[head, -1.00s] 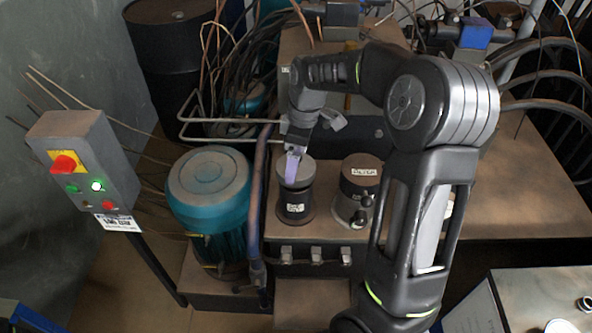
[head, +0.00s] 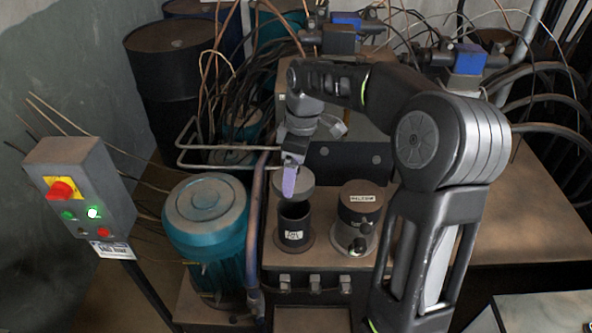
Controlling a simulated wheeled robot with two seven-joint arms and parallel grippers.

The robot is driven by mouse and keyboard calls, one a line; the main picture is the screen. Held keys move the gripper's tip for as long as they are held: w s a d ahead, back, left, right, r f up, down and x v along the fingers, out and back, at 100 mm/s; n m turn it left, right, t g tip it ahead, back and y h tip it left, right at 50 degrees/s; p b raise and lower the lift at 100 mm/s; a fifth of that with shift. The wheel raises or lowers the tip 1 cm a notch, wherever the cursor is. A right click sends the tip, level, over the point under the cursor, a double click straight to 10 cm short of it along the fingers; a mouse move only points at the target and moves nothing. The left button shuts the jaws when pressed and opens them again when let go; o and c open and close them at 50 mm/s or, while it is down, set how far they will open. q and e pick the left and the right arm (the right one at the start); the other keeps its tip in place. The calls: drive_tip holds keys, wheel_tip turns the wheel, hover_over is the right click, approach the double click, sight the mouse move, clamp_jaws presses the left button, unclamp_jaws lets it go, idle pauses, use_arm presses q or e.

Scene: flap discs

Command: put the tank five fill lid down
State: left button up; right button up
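The fill lid (head: 305,181) is a round grey disc above a black cylindrical neck (head: 293,229) on the brown tank top. A dark gap shows between lid and neck, so the lid stands raised off the rim. The small white label on the neck is too small to read. My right gripper (head: 289,184), with a purple finger, reaches in from the right and overlaps the lid's left part. Whether it grips or only touches the lid, and how far its fingers are apart, cannot be made out. My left gripper is not in view.
A teal motor (head: 207,221) stands to the left, with a bent pipe rail (head: 220,165) behind. A control box (head: 80,190) is farther left. Hoses and cables crowd the back.

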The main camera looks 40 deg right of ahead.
drive_tip(key=w+a+f+m, duration=0.2)
drive_tip(key=a+f+m, duration=0.1)
drive_tip(key=a, duration=0.5)
drive_tip(key=w+a+f+m+h, duration=0.1)
drive_tip(key=a+f+m, duration=0.3)
drive_tip(key=a, duration=0.5)
drive_tip(key=shift+w+a+m, duration=0.15)
drive_tip(key=shift+w+m, duration=0.35)
drive_tip(key=shift+m, duration=0.1)
